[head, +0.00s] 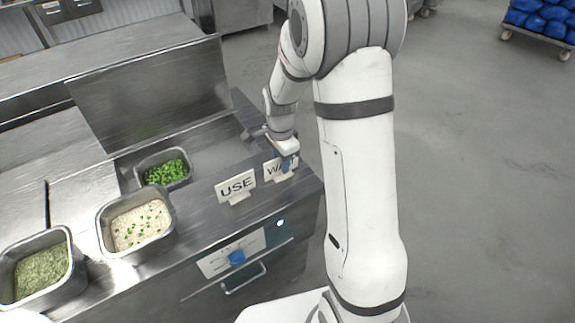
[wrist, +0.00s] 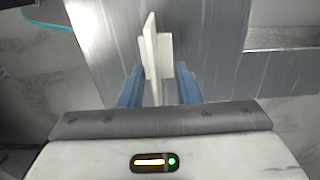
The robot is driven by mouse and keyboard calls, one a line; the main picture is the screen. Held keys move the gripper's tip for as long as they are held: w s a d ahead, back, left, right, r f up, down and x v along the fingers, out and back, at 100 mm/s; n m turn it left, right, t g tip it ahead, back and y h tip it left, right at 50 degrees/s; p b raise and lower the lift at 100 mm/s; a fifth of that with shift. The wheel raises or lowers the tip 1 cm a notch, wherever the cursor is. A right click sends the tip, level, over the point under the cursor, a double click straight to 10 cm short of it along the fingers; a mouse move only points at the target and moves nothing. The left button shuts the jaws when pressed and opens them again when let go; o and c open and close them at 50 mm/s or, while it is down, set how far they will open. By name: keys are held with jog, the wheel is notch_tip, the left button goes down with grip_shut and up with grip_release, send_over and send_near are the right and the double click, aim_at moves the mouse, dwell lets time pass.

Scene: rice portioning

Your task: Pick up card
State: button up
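Two white cards in stands are on the steel counter: one reads "USE" (head: 236,187), and to its right one begins "WA" (head: 272,172), its remaining letters hidden by my gripper. My gripper (head: 288,163) is at the right part of the "WA" card. In the wrist view, the blue fingers of my gripper (wrist: 160,86) are on either side of a white card and its stand (wrist: 150,50). Gaps show between the fingers and the card, so the gripper looks open. The card stands upright on the counter.
Left of the cards are metal pans of green pieces (head: 165,172), rice with green bits (head: 140,225) and chopped herbs (head: 41,270). The counter's front edge and a drawer handle (head: 243,278) lie below. Open floor is to the right.

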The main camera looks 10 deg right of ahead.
jog(key=shift+f, duration=0.3)
jog(key=shift+c, duration=0.2)
dwell(0.3)
grip_shut()
